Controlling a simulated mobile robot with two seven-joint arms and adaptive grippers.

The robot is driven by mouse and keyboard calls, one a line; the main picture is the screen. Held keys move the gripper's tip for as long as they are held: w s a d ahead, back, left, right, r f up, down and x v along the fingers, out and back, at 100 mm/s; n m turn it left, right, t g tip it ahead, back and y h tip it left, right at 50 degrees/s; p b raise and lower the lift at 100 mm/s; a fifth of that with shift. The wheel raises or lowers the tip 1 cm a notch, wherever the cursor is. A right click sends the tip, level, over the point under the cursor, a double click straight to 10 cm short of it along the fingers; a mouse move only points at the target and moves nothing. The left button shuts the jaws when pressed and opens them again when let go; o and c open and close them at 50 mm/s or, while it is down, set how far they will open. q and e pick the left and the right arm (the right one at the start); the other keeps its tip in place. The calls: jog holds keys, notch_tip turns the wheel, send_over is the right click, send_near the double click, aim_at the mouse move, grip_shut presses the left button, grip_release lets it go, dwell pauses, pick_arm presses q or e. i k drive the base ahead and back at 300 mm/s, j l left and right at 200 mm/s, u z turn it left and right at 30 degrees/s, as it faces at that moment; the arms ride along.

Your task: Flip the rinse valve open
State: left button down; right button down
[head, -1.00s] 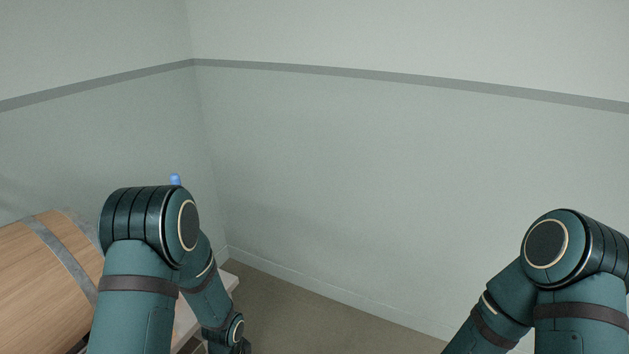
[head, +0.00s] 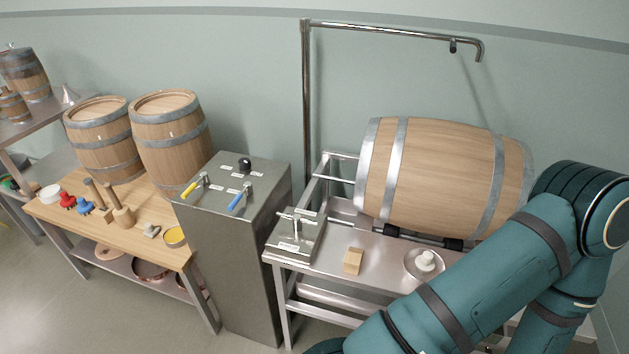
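A steel cabinet (head: 238,265) stands left of the large barrel. Its top carries a yellow-handled lever (head: 190,189), a blue-handled lever (head: 237,202) and a black knob (head: 245,164). Small white labels lie beside them, too small to read, so I cannot tell which one is the rinse valve. Both coloured handles point toward the front left. A bent steel pipe (head: 390,31) rises behind, with a small dark fitting (head: 453,46) near its end.
A large barrel (head: 440,175) lies on a steel bench with a steel T-handled device (head: 296,234), a wooden block (head: 353,260) and a white bung in a dish (head: 425,261). A wooden table (head: 150,239) at left holds upright barrels and tools. Floor is clear at lower left.

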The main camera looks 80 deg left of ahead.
aim_at(249, 190)
jog(key=k+l+u, duration=0.15)
jog(key=u, duration=2.75)
jog(key=i+j+u, duration=0.1)
jog(key=u, duration=0.25)
